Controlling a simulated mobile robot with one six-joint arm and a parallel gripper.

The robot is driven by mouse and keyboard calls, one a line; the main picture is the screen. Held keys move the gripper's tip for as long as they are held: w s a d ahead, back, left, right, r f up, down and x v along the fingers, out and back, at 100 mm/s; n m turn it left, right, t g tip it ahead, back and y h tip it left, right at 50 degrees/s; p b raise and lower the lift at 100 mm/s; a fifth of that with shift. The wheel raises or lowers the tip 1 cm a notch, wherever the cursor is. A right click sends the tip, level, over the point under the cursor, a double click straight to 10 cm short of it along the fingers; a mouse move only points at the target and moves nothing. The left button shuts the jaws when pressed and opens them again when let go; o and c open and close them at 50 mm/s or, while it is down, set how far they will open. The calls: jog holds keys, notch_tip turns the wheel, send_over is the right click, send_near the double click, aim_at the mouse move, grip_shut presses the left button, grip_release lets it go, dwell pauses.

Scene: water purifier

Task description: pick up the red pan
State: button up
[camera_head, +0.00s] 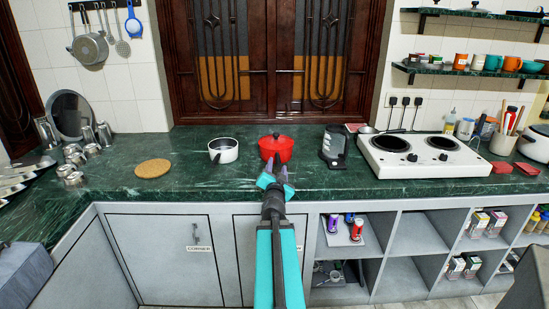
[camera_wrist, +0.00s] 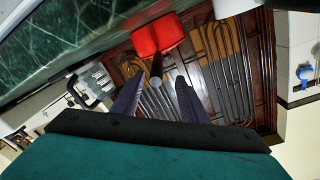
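My gripper (camera_head: 276,176) is in front of the pan, at the counter's front edge. In the wrist view my gripper (camera_wrist: 161,78) is open, with a finger on either side of the handle's end. I cannot tell whether that end lies between the fingertips or just beyond them. The gripper appears empty.
A white pan (camera_head: 223,151) stands left of the red one, and a cork mat (camera_head: 153,168) lies farther left. A dark appliance (camera_head: 333,148) and a white two-plate stove (camera_head: 422,160) stand to the right. Dark wooden shutters (camera_head: 274,60) rise behind the counter.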

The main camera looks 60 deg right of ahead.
aim_at(278, 165)
jog(key=shift+w+d+b, duration=0.2)
jog(key=shift+w+d, duration=0.05)
jog(key=shift+d, duration=0.5)
jog(key=shift+w+d+b, duration=0.2)
jog(key=shift+d, duration=0.55)
jog(key=shift+a, duration=0.1)
jog(key=shift+w, duration=0.15)
